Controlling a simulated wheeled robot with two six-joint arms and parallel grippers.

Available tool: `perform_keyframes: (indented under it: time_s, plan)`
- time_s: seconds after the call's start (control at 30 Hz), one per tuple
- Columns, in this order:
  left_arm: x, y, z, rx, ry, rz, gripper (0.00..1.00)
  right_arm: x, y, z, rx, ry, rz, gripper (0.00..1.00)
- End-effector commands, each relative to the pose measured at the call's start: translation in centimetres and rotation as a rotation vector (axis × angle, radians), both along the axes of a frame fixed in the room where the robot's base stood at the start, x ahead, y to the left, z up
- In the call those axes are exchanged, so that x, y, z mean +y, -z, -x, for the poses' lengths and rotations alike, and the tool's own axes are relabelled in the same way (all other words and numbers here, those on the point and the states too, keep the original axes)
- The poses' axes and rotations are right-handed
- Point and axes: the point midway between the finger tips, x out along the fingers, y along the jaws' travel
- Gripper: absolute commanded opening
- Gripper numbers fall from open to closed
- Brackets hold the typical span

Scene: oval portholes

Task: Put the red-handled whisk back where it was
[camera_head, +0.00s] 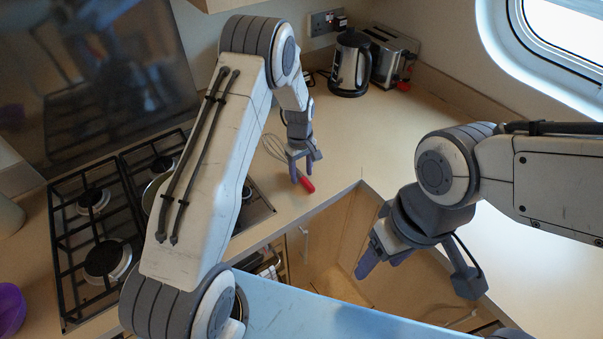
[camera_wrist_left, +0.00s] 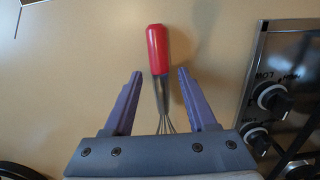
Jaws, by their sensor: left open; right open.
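The red-handled whisk (camera_head: 303,180) lies on the counter just right of the hob. In the left wrist view the whisk (camera_wrist_left: 158,52) shows its red handle beyond the fingertips and its metal shaft between the fingers; most of its wire head is hidden by the gripper. My left gripper (camera_head: 303,166) is open over the whisk, its two purple fingers (camera_wrist_left: 158,74) on either side of the shaft and apart from it. My right gripper (camera_head: 415,272) is open and empty in front of the counter's inner corner.
A gas hob (camera_head: 70,235) lies to the left. A kettle (camera_head: 350,65) and a toaster (camera_head: 392,58) stand at the back, with a small red item (camera_head: 403,86) by the toaster. The counter (camera_head: 370,130) between whisk and kettle is clear. A purple object (camera_head: 10,308) sits at the left edge.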

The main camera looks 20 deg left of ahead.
Motion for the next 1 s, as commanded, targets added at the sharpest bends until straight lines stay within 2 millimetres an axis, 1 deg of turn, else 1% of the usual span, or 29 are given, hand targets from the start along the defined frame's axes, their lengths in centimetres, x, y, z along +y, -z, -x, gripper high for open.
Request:
perform_keyframes:
  time_s: [0.03, 0.17, 0.4, 0.5, 0.63, 0.67, 0.73, 0.77, 0.87, 0.9, 0.97, 1.0]
  plan:
    - [0.0, -0.5, -0.2, -0.005, 0.0, 0.0, 0.57, 0.0, 0.5, 0.0, 0.0, 0.0, 0.0, 0.64]
    - [0.1, -2.8, -0.3, -0.009, 0.0, 0.0, 0.57, 0.0, 1.6, 0.0, 0.001, 0.001, 0.001, 0.64]
    - [0.3, -8.0, -0.4, -0.006, 0.0, 0.0, 0.57, 0.0, 3.1, 0.0, 0.001, 0.0, 0.001, 0.64]
    - [0.4, -9.6, -0.4, -0.005, 0.0, 0.0, 0.57, 0.0, 3.5, 0.0, 0.001, 0.0, 0.001, 0.64]
    - [0.4, -11.0, -0.3, -0.003, 0.001, 0.0, 0.57, 0.0, 3.7, 0.0, 0.001, -0.001, 0.001, 0.64]
    - [0.3, -11.3, -0.3, -0.003, 0.006, 0.0, 0.57, 0.0, 3.7, 0.0, 0.001, -0.001, 0.001, 0.64]
    - [-0.6, -12.1, 0.3, -0.007, 0.043, 0.001, 0.57, 0.0, 3.7, 0.0, 0.001, -0.001, 0.001, 0.64]
    - [-1.3, -12.7, 0.8, -0.009, 0.074, 0.002, 0.57, 0.0, 3.7, 0.0, 0.001, -0.001, 0.001, 0.64]
    - [-4.8, -15.0, 3.7, -0.023, 0.243, 0.009, 0.57, 0.0, 3.7, 0.0, 0.001, -0.001, 0.001, 0.64]
    - [-6.5, -16.1, 5.6, -0.031, 0.34, 0.012, 0.57, 0.0, 3.7, 0.0, 0.001, -0.001, 0.001, 0.64]
    - [-9.0, -17.7, 9.0, -0.043, 0.503, 0.019, 0.57, 0.0, 3.7, 0.0, 0.0, -0.001, 0.0, 0.64]
    - [-10.4, -18.6, 11.5, -0.051, 0.617, 0.023, 0.57, 0.0, 3.7, 0.0, 0.0, -0.001, 0.0, 0.64]
